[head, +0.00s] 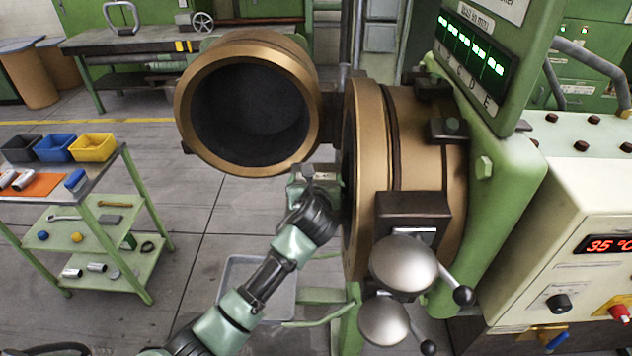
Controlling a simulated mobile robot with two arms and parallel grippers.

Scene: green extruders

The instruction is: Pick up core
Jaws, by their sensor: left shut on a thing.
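My left gripper (328,180) reaches in from below to the open mouth of the bronze extruder barrel (422,130). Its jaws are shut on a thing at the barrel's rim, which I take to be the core. The core itself is hidden by the rim and the gripper, so its shape does not show. My right gripper is out of view.
The bronze hinged head (288,75) hangs open just above and left of my left gripper. A grey tray (262,290) lies below my forearm. Silver-knobbed clamps (403,264) stick out at the barrel's front. A green cart (140,185) with bins stands left.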

